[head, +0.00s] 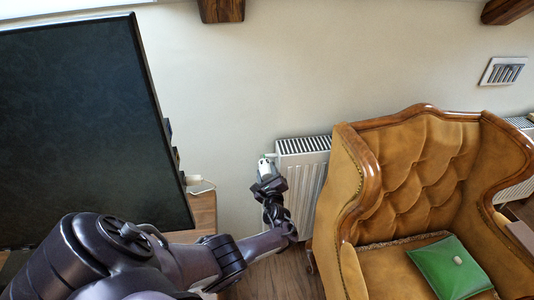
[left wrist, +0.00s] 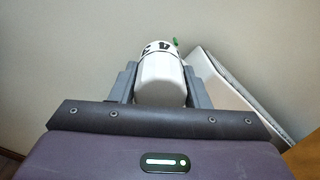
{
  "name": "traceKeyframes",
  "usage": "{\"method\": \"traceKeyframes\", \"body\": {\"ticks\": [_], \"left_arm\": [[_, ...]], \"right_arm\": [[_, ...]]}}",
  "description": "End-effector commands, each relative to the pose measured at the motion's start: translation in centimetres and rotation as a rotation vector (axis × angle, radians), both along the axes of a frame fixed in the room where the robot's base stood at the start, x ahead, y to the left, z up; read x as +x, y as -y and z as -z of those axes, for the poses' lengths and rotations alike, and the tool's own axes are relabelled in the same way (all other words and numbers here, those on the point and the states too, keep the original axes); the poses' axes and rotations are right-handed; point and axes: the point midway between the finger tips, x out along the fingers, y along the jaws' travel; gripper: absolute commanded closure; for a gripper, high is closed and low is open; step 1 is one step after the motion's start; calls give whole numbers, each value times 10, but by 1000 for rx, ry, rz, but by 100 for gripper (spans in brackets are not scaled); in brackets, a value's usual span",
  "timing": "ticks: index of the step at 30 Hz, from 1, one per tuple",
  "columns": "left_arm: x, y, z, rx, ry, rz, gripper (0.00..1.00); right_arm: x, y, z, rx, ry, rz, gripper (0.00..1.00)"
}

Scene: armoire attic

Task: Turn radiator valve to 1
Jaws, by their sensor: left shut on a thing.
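The white radiator valve (head: 265,168) sits at the upper left corner of the white radiator (head: 303,160), by the wall. My left gripper (head: 267,182) reaches up to it from below and is shut on it. In the left wrist view, the valve knob (left wrist: 161,80) stands between the two grey fingers of my left gripper (left wrist: 161,88). Dark marks show on the knob's far end, with a small green part behind; I cannot read the setting for sure. My right gripper is in neither view.
A tufted brown leather armchair (head: 415,185) with a green cushion (head: 449,268) stands right of the valve, close to the radiator. A large dark panel (head: 85,120) fills the left side. Bare wall (head: 230,80) lies above the radiator.

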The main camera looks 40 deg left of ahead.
Motion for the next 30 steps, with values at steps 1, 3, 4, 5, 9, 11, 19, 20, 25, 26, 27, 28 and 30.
{"method": "traceKeyframes", "body": {"ticks": [1,3,4,5,9,11,19,20,25,26,27,28,30], "left_arm": [[0,-3,-4,4,7,-7,81],[0,-3,-4,5,8,-7,81],[0,-3,-4,5,8,-7,81],[0,-3,-4,5,8,-6,81],[0,-2,-4,3,8,-5,41],[0,-2,-3,3,6,-4,36],[-1,0,-2,0,4,-2,36],[-2,2,-2,0,4,0,36],[-16,19,-5,-1,3,1,36],[-20,24,-5,-1,3,0,36],[-24,30,-5,-1,3,0,36],[-27,34,-5,-1,3,1,36],[-35,42,-5,-2,4,-1,36]], "right_arm": [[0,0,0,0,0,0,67],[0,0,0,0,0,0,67],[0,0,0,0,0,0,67],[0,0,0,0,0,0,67],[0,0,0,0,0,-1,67],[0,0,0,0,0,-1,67],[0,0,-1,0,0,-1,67],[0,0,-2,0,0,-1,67],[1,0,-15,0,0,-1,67],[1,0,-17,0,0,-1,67],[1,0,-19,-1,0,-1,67],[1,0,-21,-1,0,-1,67],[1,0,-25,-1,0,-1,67]]}}
